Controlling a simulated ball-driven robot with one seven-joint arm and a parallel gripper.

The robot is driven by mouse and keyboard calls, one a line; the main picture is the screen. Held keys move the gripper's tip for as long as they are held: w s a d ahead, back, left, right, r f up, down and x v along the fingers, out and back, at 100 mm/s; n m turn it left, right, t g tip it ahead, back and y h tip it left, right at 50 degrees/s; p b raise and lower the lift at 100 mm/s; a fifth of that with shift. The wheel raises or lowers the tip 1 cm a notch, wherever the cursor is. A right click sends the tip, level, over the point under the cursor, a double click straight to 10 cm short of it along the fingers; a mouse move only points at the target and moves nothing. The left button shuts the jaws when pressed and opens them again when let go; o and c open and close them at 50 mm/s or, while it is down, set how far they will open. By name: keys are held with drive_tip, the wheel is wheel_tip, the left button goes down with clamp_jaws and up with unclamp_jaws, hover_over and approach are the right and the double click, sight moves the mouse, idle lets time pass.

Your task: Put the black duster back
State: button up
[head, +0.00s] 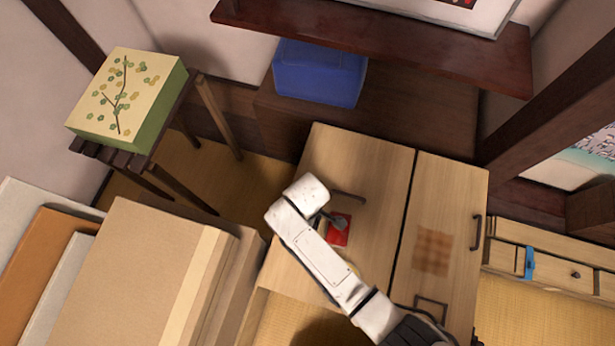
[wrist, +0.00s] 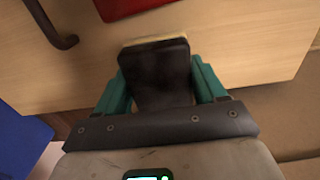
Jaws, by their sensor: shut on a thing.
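The black duster (wrist: 155,72), a dark block with a pale cream edge at its far end, is in the wrist view between the teal fingers of my gripper (wrist: 158,88). The fingers are shut on its two sides. Behind it is a pale wooden surface; I cannot tell whether the duster touches it. In the head view my white arm reaches over the pale wooden panels (head: 385,190) and hides the duster and most of my gripper.
A red flat thing (head: 340,230) lies by my wrist. Dark handles (head: 477,232) stick out of the panels; one panel bears a brown smudged patch (head: 432,252). A blue box (head: 320,72), a patterned box (head: 125,95) on a stand and a cardboard box (head: 130,275) surround the spot.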

drive_tip(key=shift+f, duration=1.35)
drive_tip(key=shift+f+b, duration=0.15)
drive_tip(key=shift+b, duration=0.15)
drive_tip(key=o, duration=1)
drive_tip(key=shift+s, duration=0.1)
wheel_tip(320, 180, up, 12)
drive_tip(key=shift+r+p, duration=0.2)
drive_tip(key=shift+p, duration=0.9)
drive_tip(key=shift+d, duration=0.1)
